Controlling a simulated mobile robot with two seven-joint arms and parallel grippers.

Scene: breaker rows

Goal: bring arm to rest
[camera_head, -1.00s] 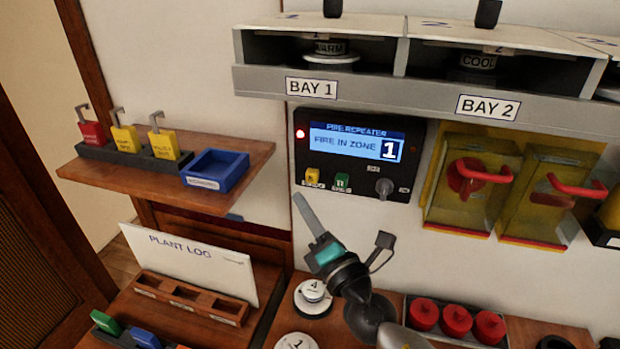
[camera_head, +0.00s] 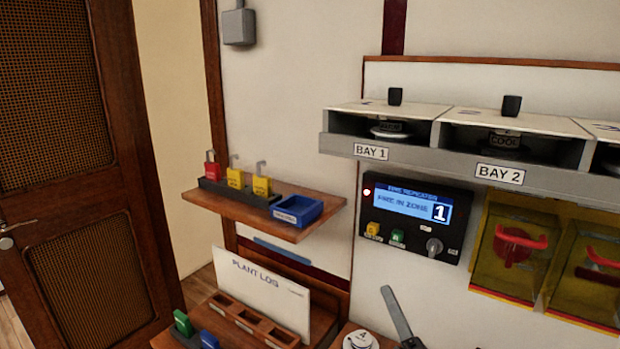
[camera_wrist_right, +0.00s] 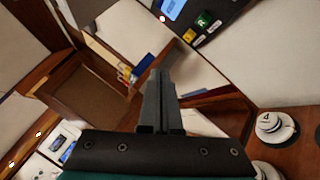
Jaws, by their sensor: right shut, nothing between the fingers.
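My right gripper (camera_head: 396,312) shows at the bottom edge of the head view, below the fire repeater panel (camera_head: 416,217). Only its thin grey fingers show there. In the right wrist view its fingers (camera_wrist_right: 160,85) are closed together with nothing between them, and they stand apart from the wall and shelf. The rest of the right arm is below the head view. My left gripper is in neither view.
A small wall shelf (camera_head: 310,230) holds padlocks (camera_head: 235,178) and a blue tray (camera_head: 298,211). Below are the plant log board (camera_head: 270,290) and a white numbered round piece (camera_head: 360,340). Bay boxes (camera_head: 470,160) and yellow covers (camera_head: 512,250) line the wall at right. A door (camera_head: 70,150) stands at left.

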